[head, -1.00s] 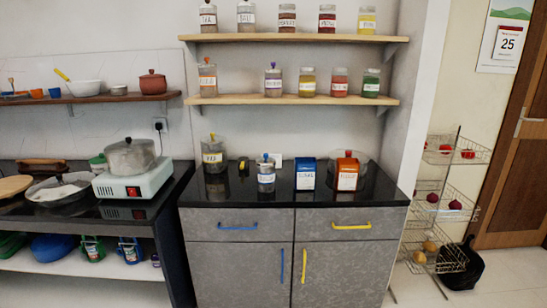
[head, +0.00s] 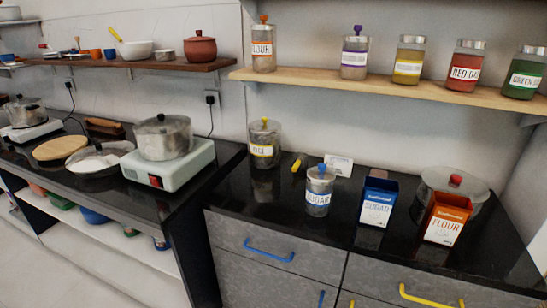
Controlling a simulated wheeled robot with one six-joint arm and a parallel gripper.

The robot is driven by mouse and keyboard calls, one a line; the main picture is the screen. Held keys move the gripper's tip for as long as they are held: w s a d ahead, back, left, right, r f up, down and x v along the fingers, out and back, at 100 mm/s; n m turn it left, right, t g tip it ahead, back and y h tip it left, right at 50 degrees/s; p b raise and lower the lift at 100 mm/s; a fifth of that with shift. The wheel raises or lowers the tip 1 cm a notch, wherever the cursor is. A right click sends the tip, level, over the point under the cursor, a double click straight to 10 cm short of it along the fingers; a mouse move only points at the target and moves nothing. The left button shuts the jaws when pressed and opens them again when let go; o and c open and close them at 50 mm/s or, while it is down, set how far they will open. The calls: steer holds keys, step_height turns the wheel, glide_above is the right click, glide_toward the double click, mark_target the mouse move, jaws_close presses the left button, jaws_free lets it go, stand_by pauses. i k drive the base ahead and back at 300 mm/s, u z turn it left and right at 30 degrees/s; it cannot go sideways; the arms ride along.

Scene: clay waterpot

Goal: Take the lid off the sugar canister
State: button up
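The sugar canister (head: 318,196) is a clear jar with a white "SUGAR" label, standing upright on the black counter in the head view. Its lid (head: 321,173) is on top and has a blue knob. Just right of it stands a blue box (head: 377,204), also labelled sugar, with an open-looking top. My gripper does not show in the head view.
An orange flour box (head: 446,219) stands to the right, before a clear container with a red knob (head: 455,182). A shelf of jars (head: 390,88) hangs above. The counter front (head: 285,216) is clear.

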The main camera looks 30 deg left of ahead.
mark_target(321, 175)
steer(key=u, duration=0.95)
steer(key=i, duration=1)
steer(key=u, duration=0.9)
